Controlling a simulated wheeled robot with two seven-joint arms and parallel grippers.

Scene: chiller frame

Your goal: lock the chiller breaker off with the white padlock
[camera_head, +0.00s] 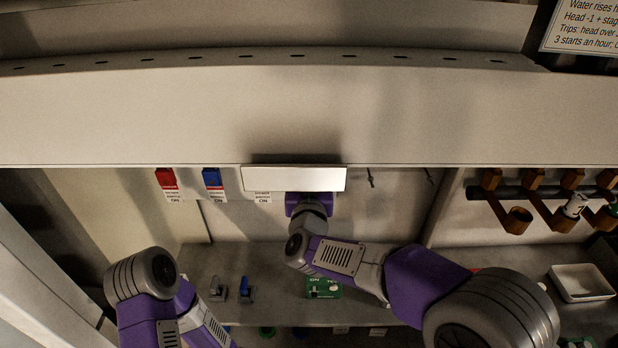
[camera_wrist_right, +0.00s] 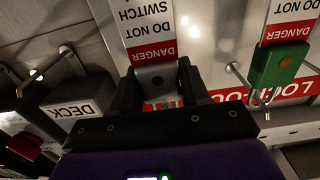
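In the right wrist view, which shows the scene upside down, my right gripper (camera_wrist_right: 158,88) has its fingers on either side of a pale padlock body (camera_wrist_right: 157,75) with a dark keyhole. It seems to be the white padlock, grey in shadow. Its red-and-white danger tag (camera_wrist_right: 150,35) shows beyond it. I see no clear gap at the fingers, but cannot tell if they grip. In the head view the right gripper (camera_head: 305,208) is largely hidden under a white plate (camera_head: 293,179). My left arm is at lower left; its gripper is out of view. I cannot pick out the chiller breaker.
A green padlock (camera_wrist_right: 280,65) hangs beside the gripper near a red lock-out strip. Red (camera_head: 166,180) and blue (camera_head: 212,178) padlocks hang further left. A DECK block (camera_wrist_right: 72,103) is nearby. The shelf below holds blue pieces (camera_head: 246,288) and a green card (camera_head: 322,288).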

